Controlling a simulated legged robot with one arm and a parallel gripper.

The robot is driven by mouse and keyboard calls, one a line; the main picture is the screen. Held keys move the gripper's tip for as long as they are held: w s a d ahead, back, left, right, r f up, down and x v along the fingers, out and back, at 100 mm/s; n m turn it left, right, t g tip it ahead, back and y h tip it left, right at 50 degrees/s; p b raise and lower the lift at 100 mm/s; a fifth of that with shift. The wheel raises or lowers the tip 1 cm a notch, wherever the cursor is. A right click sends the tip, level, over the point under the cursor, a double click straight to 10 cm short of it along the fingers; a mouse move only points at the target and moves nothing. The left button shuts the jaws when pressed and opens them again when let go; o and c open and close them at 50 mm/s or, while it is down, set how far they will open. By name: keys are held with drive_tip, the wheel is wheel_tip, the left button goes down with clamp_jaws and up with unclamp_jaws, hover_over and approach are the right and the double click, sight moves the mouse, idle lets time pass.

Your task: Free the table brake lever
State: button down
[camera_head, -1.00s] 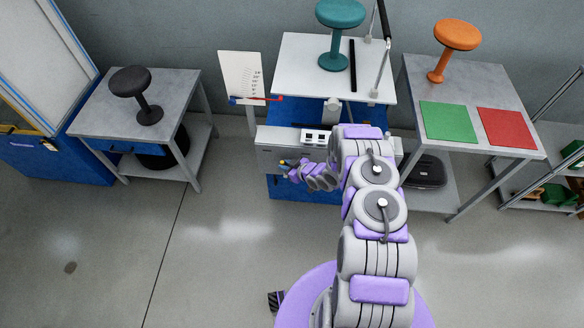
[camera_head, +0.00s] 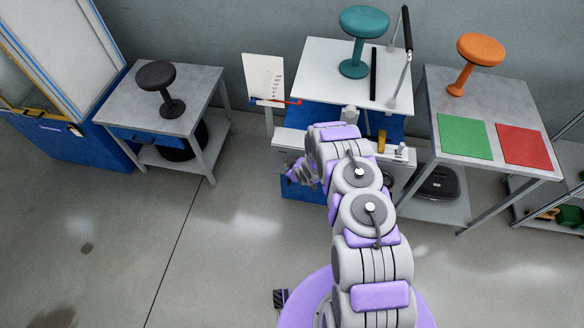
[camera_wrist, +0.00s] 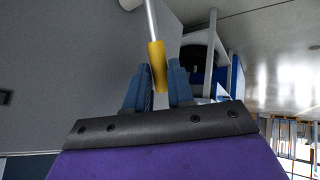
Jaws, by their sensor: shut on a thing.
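The lever shows in the wrist view as a pale metal rod with a yellow grip (camera_wrist: 157,60). My gripper (camera_wrist: 161,82) has its two blue fingers on either side of the grip's lower end and is shut on it. In the head view my gripper (camera_head: 298,172) is at the left front of the white-topped test table (camera_head: 322,62), by its grey front housing (camera_head: 286,140). The lever cannot be made out there. A separate yellow-orange part (camera_head: 381,141) shows on the right of the housing, beside my arm.
A teal stool (camera_head: 358,50) stands on the test table beside a black bar and a metal frame. A black stool (camera_head: 166,95) stands on the left table. The right table holds an orange stool (camera_head: 468,75), a green mat (camera_head: 464,137) and a red mat (camera_head: 524,146). The front floor is clear.

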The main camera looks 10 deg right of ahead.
drive_tip(key=c, duration=1.4)
unclamp_jaws()
drive_tip(key=shift+o, duration=0.8)
drive_tip(key=shift+w+a+f, duration=0.1)
drive_tip(key=shift+w, duration=0.05)
drive_tip(key=p+v, duration=0.2)
drive_tip(key=v, duration=1.5)
